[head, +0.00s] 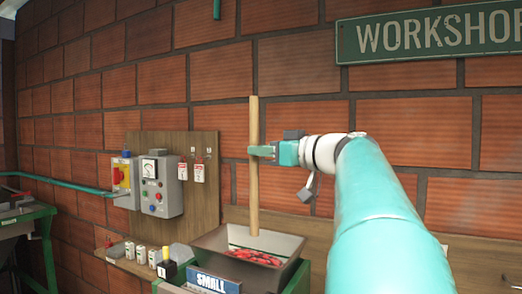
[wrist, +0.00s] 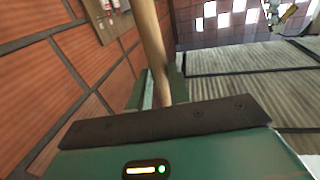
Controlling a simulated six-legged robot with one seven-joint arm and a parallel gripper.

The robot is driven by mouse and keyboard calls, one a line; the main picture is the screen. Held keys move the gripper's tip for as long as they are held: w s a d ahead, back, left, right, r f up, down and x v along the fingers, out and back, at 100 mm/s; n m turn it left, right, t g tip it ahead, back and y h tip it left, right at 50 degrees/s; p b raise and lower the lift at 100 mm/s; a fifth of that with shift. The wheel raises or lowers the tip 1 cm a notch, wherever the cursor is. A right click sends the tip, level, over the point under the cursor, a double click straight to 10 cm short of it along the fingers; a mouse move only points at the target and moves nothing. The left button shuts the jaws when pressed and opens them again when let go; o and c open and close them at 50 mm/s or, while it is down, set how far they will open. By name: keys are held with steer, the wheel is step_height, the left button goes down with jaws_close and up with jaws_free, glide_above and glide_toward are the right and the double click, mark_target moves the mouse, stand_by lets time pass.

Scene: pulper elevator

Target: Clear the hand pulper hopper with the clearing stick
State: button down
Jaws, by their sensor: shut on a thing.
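The clearing stick (head: 254,190) is a long, pale wooden rod standing upright in the head view. My gripper (head: 262,150) is shut on it around the middle of its length. The stick's lower end is at the inside of the hopper (head: 290,278), a dark, flared metal bin with red cherries (head: 252,257) in it. I cannot tell whether the tip touches the cherries or the wall behind them. In the wrist view the stick (wrist: 152,45) runs up between the fingers of my gripper (wrist: 162,88).
A grey control box (head: 162,183) and red tags (head: 199,172) hang on a wooden board left of the hopper. Small cans (head: 141,254) stand on a shelf below. The brick wall is close behind.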

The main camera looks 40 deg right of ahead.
steer(key=shift+s+a, duration=0.5)
steer(key=shift+s, duration=0.2)
steer(key=shift+s, duration=0.1)
steer(key=s+a, duration=0.8)
steer(key=s, duration=0.3)
steer(key=shift+a, duration=0.2)
steer(key=w+d, duration=0.7)
steer(key=w, duration=0.3)
steer(key=shift+d, duration=0.3)
